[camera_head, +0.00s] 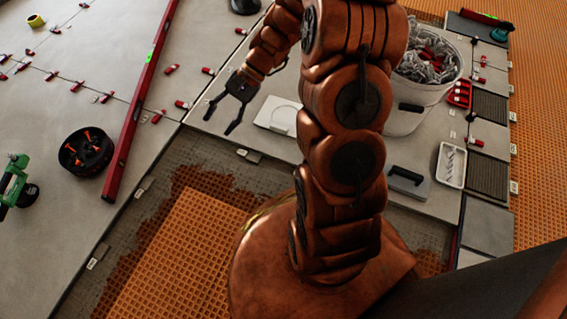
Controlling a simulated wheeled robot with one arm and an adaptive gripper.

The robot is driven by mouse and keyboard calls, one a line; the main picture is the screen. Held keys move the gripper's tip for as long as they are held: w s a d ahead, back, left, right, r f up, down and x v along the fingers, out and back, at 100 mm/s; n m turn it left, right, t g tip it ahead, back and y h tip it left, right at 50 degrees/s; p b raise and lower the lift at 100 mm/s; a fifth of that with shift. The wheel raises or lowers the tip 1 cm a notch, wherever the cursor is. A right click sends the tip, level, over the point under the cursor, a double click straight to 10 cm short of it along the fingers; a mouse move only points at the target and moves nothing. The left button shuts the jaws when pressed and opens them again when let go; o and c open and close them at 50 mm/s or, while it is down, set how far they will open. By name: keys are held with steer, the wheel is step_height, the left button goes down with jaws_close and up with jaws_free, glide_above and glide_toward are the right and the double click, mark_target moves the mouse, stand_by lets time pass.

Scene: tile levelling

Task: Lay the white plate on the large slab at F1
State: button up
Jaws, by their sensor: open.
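The white plate (270,112) lies flat, just right of my gripper, with a faint rounded outline on its surface. My arm hides part of its right side. It rests on a large pale grey slab (215,50) that runs behind my arm. My gripper (219,124) is open and empty, its two dark fingers spread and pointing down-left over the slab's lower left part. The gripper is apart from the plate. I cannot tell its height above the slab. Another large grey slab (60,225) lies on the left.
A long red level (143,100) lies on the left. Near it are a black bowl (75,165) with orange-handled items and a green tool (14,183). A white bucket (428,88) of clips, a black-handled trowel (408,183) and a white tray (451,165) stand right. Red wedges dot the seams.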

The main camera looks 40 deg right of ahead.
steer(key=s+a+r+n+g+h, duration=0.1)
steer(key=s+a+r+n+h, duration=0.15)
steer(key=s, duration=0.45)
steer(key=s+a+r+n+g+h, duration=0.1)
steer(key=s+r+n+g+h, duration=0.1)
steer(key=s+r+n+h, duration=0.3)
steer(key=s+d+r+n+h, duration=0.1)
steer(key=s+d, duration=0.1)
steer(key=s, duration=0.4)
steer(key=s+d+n+t+h, duration=0.1)
steer(key=s+d+n+h, duration=0.1)
steer(key=s, duration=0.4)
steer(key=shift+d+r, duration=0.4)
steer(key=shift+d, duration=0.3)
